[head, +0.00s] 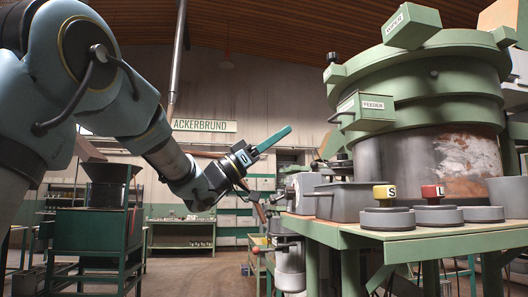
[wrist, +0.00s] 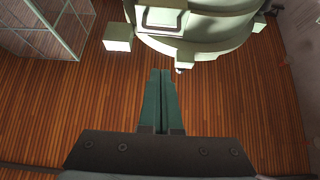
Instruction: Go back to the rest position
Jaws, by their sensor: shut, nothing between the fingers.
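My gripper (head: 273,139) is shut and empty, with its green fingers pressed together. In the head view it points up and to the right, in free air left of the big round green feeder (head: 432,80). In the wrist view the closed fingers (wrist: 162,72) point at the wooden ceiling, and the pale green top of a machine shows beyond them. The hand is apart from everything around it.
A green table (head: 440,238) at the right carries a yellow block marked S (head: 385,192) and a red block marked L (head: 433,191) on round grey bases. A dark hopper on a green stand (head: 92,232) is at the left. The floor between is open.

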